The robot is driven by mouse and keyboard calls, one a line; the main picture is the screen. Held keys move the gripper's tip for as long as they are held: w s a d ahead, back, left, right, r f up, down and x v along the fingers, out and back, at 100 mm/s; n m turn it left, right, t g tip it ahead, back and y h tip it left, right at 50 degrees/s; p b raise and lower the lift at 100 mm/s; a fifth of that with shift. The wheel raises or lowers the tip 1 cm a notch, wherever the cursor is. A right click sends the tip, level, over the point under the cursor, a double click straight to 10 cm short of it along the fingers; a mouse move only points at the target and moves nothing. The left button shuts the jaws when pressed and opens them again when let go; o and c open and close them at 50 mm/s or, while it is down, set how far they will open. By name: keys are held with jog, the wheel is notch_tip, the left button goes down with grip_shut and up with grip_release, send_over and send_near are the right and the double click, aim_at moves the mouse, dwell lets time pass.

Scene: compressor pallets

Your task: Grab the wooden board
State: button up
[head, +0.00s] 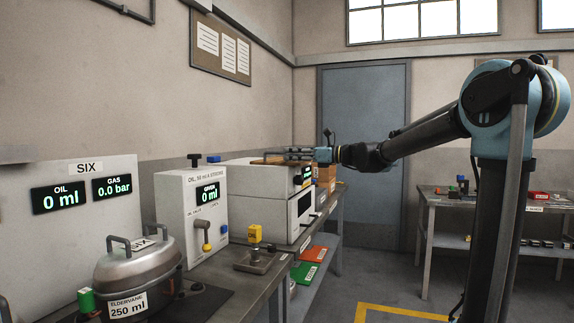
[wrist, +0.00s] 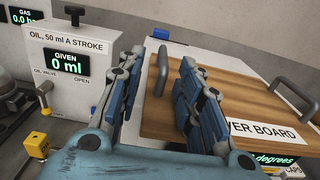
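The wooden board (wrist: 225,93) lies flat on top of a white machine and carries a label partly reading "VER BOARD". It has a grey handle (wrist: 162,72) at its left end and another (wrist: 295,96) at its right end. My gripper (wrist: 158,75) is open, with its blue-padded fingers on either side of the left handle. A gap shows between the fingers and the handle; whether either finger touches it I cannot tell. In the head view the board (head: 268,161) is a thin brown edge, with my gripper (head: 290,153) over it.
The oil machine (head: 190,208) stands left of the board's white machine (head: 255,195) on the bench. A yellow oil knob (head: 254,233) and a metal pot (head: 138,275) are nearer. A second table (head: 490,205) stands at the right, with open floor between.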

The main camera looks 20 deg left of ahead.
aim_at(279, 153)
jog(key=shift+w+a, duration=0.2)
jog(key=shift+a, duration=0.8)
jog(key=shift+w+a, duration=0.15)
jog(key=shift+a, duration=0.8)
jog(key=shift+w+a, duration=0.2)
jog(key=shift+a, duration=0.8)
grip_shut()
